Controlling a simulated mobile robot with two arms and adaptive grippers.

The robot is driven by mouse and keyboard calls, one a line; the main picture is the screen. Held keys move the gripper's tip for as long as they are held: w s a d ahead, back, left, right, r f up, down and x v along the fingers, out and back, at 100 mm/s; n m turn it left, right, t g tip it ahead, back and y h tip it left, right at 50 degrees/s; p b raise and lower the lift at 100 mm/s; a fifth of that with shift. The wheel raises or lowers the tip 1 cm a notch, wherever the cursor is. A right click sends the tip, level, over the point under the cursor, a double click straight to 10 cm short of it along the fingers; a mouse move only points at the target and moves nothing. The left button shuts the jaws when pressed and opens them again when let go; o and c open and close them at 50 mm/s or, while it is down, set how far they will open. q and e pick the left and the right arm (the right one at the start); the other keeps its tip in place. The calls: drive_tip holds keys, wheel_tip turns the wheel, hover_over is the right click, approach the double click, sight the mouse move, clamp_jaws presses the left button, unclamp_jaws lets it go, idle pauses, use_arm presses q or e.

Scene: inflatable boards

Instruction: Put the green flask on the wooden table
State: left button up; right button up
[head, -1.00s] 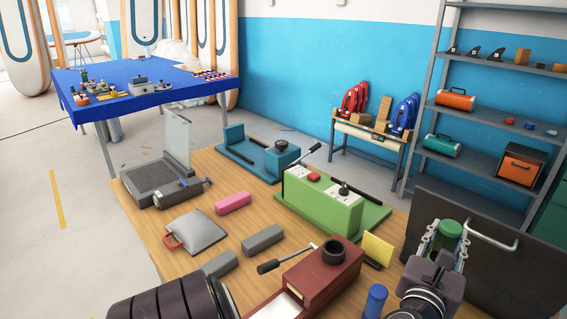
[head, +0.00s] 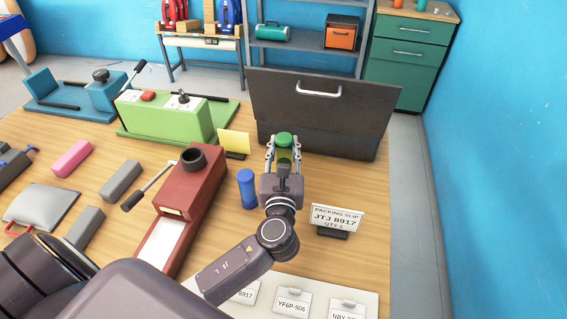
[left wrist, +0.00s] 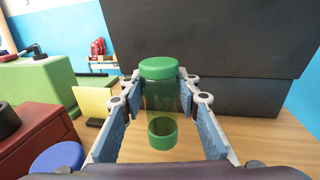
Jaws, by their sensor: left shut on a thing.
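The green flask (head: 284,139) has a green cap and a see-through body. My left gripper (head: 283,152) is shut on it and holds it upright in front of the dark case. In the left wrist view the flask (left wrist: 160,100) stands between the blue-padded fingers (left wrist: 161,118), with its green base visible. The wooden table (head: 350,195) spreads beneath and around it. I cannot tell whether the flask's base touches the table. My right gripper is not in view.
A dark case (head: 320,115) with a handle stands behind the flask. A blue cylinder (head: 247,190), a yellow card (head: 234,142) and a red device (head: 190,190) are to the left. A packing slip sign (head: 337,217) stands to the right. Bare wood lies right of the gripper.

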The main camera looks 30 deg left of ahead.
sight(284, 161)
use_arm(q)
wheel_tip(284, 161, down, 6)
drive_tip(key=shift+r+b, duration=0.25)
drive_tip(key=shift+b, duration=0.2)
drive_tip(key=shift+f, duration=0.1)
drive_tip(key=o, duration=1.2)
drive_tip(key=shift+o, duration=0.2)
